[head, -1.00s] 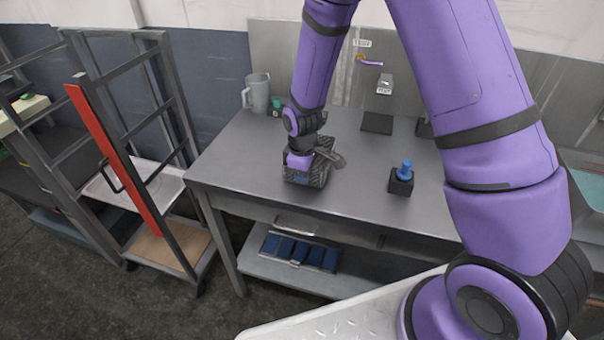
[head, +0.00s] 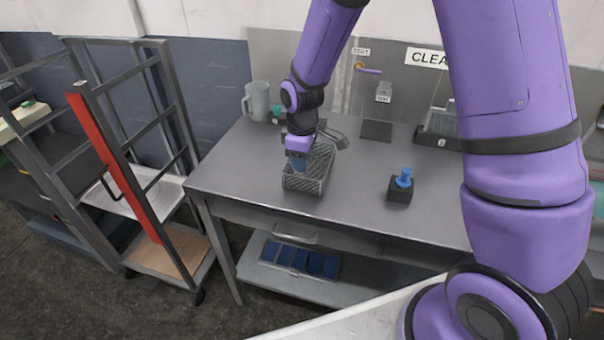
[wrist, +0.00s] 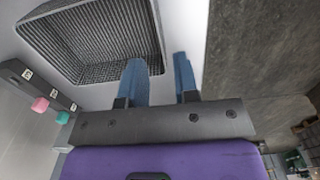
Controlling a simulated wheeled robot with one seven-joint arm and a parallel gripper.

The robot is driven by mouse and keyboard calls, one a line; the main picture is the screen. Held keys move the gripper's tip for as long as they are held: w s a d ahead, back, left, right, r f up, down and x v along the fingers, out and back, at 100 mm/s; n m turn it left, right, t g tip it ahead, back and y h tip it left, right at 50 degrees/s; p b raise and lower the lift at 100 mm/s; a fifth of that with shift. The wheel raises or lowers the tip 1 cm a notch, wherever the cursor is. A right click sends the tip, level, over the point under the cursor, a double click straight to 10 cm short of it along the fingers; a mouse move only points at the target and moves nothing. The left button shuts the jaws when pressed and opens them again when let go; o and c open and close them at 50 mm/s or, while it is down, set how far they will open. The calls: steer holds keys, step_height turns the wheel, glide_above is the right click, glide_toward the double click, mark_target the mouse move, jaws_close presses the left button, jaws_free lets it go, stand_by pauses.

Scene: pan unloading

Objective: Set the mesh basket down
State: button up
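The grey mesh basket (head: 303,184) stands level on the metal table, near its front left part. It also shows empty at the upper left of the wrist view (wrist: 98,38). My gripper (head: 298,164) is above the basket's left part, pointing down. The left finger overlaps the basket's corner in that picture and the right one is outside the rim. Whether a finger touches the rim cannot be told.
The table (head: 235,165) has free room left and right of the basket. A black block with a blue knob (head: 401,188) stands to the right. A grey jug (head: 257,99) is at the back left. A rack with a red upright (head: 115,165) stands left of the table.

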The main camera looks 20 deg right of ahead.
steer(key=s+d+r+m+t, duration=0.1)
steer(key=s+d+r+m, duration=0.15)
steer(key=r, duration=0.45)
steer(key=s+d+r+m+t, duration=0.1)
steer(key=s+d+r, duration=0.25)
steer(key=r, duration=0.45)
steer(key=s+d+r+m+t, duration=0.1)
steer(key=s+d+r+m, duration=0.1)
steer(key=s+r, duration=0.35)
steer(key=s+d+r+m+t, duration=0.1)
steer(key=s+d+r+m, duration=0.1)
steer(key=s+r, duration=0.2)
steer(key=s+d+r+m+t, duration=0.1)
steer(key=s+r, duration=0.4)
steer(key=s, duration=0.5)
steer(key=d+m, duration=0.1)
steer(key=m, duration=0.1)
steer(key=shift+s+d+m, duration=0.2)
steer(key=shift+m, duration=0.15)
